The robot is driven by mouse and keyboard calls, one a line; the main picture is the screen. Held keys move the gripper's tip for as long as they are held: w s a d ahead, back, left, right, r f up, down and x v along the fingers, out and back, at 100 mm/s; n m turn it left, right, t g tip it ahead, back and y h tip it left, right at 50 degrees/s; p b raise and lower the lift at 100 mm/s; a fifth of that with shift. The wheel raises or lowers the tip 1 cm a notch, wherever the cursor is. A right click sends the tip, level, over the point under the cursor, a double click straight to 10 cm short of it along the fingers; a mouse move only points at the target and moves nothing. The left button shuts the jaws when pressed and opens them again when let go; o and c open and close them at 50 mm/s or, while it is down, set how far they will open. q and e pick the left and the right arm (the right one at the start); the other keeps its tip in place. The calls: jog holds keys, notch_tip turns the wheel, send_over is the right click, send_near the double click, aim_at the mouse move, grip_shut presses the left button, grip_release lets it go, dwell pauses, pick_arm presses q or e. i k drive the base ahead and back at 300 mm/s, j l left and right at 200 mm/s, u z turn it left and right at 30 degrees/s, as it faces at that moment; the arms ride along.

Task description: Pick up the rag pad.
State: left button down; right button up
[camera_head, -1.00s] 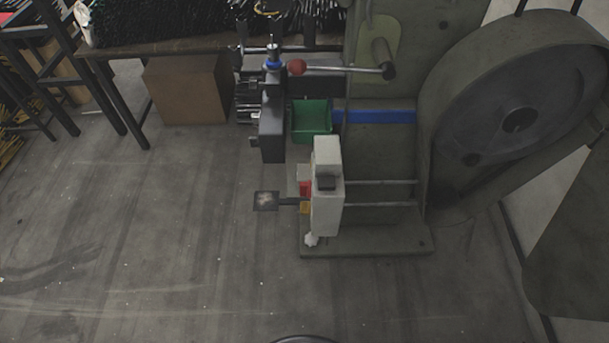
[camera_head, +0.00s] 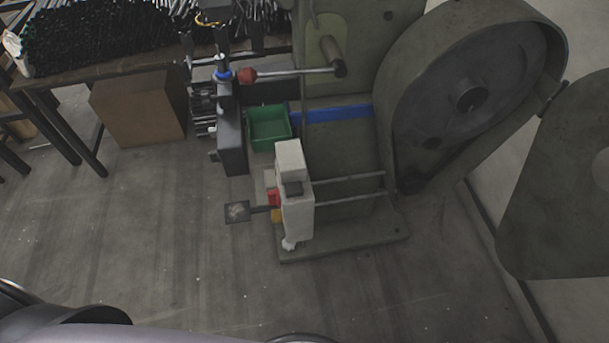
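I cannot say for sure which thing is the rag pad. A small white crumpled piece (camera_head: 289,244) sits at the foot of the pale box on the press base. A larger white cloth-like piece (camera_head: 14,48) lies at the left end of the workbench, beside the dark rods. Neither gripper shows in the head view. A rounded grey and black part of my own body fills the bottom left corner, with no fingers visible.
The green rivet press (camera_head: 340,170) with its large wheel (camera_head: 470,95) stands at centre right. A green bin (camera_head: 269,128), a pale box (camera_head: 294,190) and a foot pedal (camera_head: 237,211) are at its front. A cardboard box (camera_head: 140,105) sits under the workbench (camera_head: 110,68). The floor at lower left is mostly clear.

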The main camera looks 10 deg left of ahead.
aim_at(269, 177)
jog(key=i+j+z, duration=0.2)
jog(key=j+z, duration=0.15)
jog(key=j, duration=0.35)
jog(key=j+z, duration=0.35)
jog(key=j, duration=0.4)
jog(key=j+z, duration=0.4)
jog(key=j, duration=0.4)
jog(key=i, duration=0.05)
